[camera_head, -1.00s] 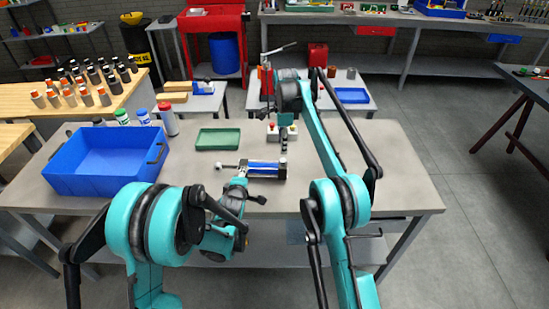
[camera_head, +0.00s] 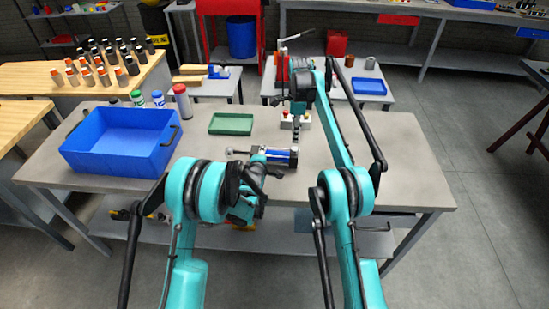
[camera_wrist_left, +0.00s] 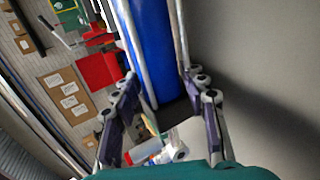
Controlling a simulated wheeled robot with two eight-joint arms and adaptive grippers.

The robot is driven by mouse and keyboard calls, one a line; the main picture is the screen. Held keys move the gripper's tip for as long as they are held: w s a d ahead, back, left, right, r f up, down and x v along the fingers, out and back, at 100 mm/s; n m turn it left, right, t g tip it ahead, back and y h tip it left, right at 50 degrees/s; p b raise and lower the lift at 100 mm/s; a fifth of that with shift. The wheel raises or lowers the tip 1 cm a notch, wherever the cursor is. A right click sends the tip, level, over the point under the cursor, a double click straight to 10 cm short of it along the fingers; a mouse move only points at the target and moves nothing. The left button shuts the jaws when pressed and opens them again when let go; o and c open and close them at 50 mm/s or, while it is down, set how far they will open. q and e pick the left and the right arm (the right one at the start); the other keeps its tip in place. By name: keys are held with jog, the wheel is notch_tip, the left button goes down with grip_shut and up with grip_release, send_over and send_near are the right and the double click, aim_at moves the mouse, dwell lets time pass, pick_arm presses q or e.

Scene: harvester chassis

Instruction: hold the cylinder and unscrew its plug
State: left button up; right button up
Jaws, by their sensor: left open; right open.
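The cylinder (camera_head: 284,154), with a blue barrel, lies across the front middle of the grey workbench, its rod end to the left and a metal end block to the right. Its plug cannot be made out. My left gripper (camera_head: 266,157) is at the barrel from the front side. In the left wrist view the blue barrel (camera_wrist_left: 150,45) runs between its open fingers (camera_wrist_left: 160,85); whether they touch it I cannot tell. My right gripper (camera_head: 296,134) points down, open, just behind the cylinder's right end; its fingertips are small here.
A blue bin (camera_head: 112,165) stands at the bench's left, with several bottles (camera_head: 158,98) behind it. A green tray (camera_head: 231,124) lies behind the cylinder. A box with red buttons (camera_head: 286,118) is close behind my right gripper. The bench's right part (camera_head: 400,150) is clear.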

aim_at(294, 148)
pick_arm(q)
grip_shut()
pick_arm(e)
jog(key=m, duration=0.8)
jog(key=shift+m, duration=0.3)
jog(key=shift+f+m, duration=0.3)
jog(key=shift+f, duration=0.3)
notch_tip(294, 148, down, 7)
jog(key=shift+r, duration=0.1)
grip_shut()
